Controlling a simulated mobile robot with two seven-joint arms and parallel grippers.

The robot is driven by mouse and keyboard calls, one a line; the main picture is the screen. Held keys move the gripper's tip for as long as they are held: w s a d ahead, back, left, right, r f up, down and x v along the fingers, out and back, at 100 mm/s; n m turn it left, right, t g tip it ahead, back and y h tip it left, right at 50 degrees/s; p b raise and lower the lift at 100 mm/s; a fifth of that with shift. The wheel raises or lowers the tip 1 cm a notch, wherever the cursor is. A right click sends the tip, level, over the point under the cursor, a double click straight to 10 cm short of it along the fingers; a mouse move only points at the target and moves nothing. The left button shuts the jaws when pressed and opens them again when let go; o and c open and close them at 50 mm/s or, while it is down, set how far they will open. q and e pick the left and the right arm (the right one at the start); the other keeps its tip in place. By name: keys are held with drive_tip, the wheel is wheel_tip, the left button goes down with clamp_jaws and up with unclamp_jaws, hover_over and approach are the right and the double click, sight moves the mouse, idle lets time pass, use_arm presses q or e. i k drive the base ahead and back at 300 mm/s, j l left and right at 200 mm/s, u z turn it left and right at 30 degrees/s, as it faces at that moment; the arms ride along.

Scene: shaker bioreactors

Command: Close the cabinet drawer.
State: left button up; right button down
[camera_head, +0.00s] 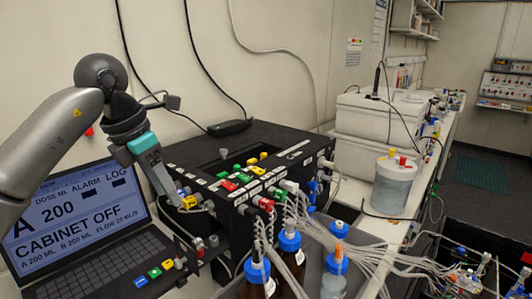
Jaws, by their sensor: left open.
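The black cabinet (290,143) stands against the wall in the middle of the head view, with coloured blocks on its sloping top and white tubes plugged into its front. I cannot clearly make out its drawer; a dark part with coloured buttons (155,272) juts out at its lower left, beside the laptop. My left gripper (176,199) points down over the cabinet's left front corner, close to a yellow block (190,202). The gripper is open, and I cannot tell whether it touches anything. My right gripper is out of view.
An open laptop (95,262) is at left. Several blue-capped bottles (288,255) and a bundle of white tubes (375,262) crowd the front of the cabinet. A white bench (350,190) with boxes (375,125) and a clear vessel (392,188) runs back at right. The floor beyond is clear.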

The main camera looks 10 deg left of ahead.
sight(214, 245)
drive_tip(key=k+l, duration=1.15)
drive_tip(key=k, duration=0.15)
